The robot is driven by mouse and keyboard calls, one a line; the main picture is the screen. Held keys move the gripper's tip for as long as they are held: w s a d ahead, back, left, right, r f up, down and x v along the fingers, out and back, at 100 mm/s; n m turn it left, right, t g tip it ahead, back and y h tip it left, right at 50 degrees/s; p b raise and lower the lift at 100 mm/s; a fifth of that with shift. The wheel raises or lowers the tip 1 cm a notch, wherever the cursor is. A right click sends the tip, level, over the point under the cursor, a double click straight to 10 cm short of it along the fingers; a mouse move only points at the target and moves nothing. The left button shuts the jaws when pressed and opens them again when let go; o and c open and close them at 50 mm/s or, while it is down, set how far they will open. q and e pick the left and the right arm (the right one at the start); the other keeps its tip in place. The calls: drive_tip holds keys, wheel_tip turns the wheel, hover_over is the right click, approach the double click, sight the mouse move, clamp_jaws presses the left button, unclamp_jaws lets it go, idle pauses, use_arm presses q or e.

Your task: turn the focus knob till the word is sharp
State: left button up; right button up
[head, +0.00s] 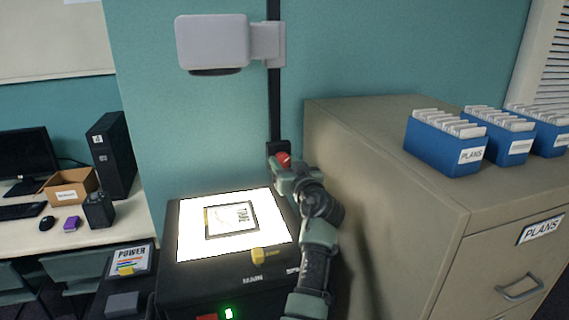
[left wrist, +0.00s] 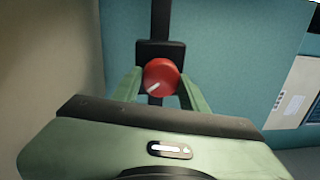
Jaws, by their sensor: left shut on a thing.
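The red focus knob (head: 283,157) is on a dark block on the projector's black post (head: 274,105). My left gripper (head: 284,168) is shut on it. In the left wrist view the knob (left wrist: 161,77) sits between the two green fingers, and its white pointer line slants to the lower left. The projector's grey head (head: 212,40) is at the top of the post. A framed transparency (head: 232,220) with a sideways word, apparently TIME, lies on the lit stage (head: 190,242). I cannot make out a projected word. My right gripper is not in view.
A beige filing cabinet (head: 385,200) with blue card boxes (head: 440,150) stands close right of my left arm. A yellow part (head: 262,255) is on the stage's front edge. A desk (head: 130,228) with a computer is at left.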

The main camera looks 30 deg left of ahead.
use_arm(q)
drive_tip(key=shift+f+m+b, duration=0.15)
drive_tip(key=shift+m+b, duration=0.4)
drive_tip(key=shift+m, duration=2.25)
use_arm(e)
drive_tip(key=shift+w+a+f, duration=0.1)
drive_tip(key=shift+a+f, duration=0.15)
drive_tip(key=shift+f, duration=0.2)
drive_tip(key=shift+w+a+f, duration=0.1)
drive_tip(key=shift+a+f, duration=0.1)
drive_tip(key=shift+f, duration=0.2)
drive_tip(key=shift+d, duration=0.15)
use_arm(q)
drive_tip(key=o, duration=1.4)
drive_tip(key=shift+w+a, duration=0.1)
drive_tip(key=shift+c, duration=0.2)
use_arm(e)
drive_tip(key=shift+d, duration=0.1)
